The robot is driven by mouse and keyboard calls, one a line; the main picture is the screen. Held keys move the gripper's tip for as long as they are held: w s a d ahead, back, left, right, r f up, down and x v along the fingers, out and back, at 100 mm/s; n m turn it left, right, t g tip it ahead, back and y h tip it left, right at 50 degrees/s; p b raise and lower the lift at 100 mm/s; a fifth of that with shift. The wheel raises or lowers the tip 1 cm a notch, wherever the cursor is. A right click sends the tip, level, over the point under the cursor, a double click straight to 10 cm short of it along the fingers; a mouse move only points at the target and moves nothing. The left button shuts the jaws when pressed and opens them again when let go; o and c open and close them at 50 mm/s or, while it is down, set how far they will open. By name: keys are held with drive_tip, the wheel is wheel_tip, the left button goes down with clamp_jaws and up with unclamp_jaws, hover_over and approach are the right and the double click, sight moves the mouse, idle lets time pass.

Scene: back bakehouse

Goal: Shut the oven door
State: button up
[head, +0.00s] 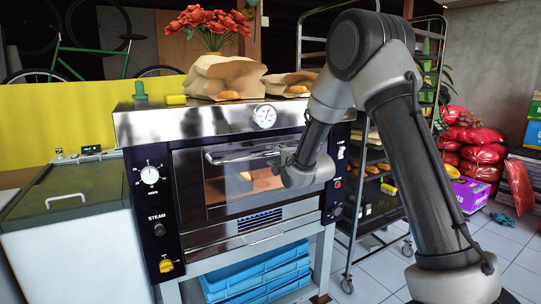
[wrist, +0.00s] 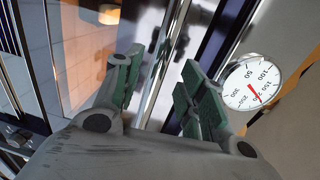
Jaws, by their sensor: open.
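The steel oven (head: 225,120) stands in the middle of the head view. Its glass door (head: 222,190) is upright, in or close to its frame; whether it sits fully flush I cannot tell. A loaf shows behind the glass. The chrome door handle (head: 235,156) runs across the door's top. My gripper (head: 278,160) is at the right part of the handle. In the wrist view, my gripper (wrist: 158,78) is open, with green-padded fingers on either side of the handle bar (wrist: 166,65). Whether the pads touch the bar I cannot tell.
A dial thermometer (head: 264,116) sits above the door, close to my fingers in the wrist view. Paper bags (head: 222,75) and flowers stand on top. Blue trays (head: 255,275) lie below. A wheeled rack (head: 372,205) stands right, a white chest (head: 75,230) left.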

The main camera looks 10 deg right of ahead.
drive_tip(key=v, duration=0.7)
drive_tip(key=shift+s, duration=0.2)
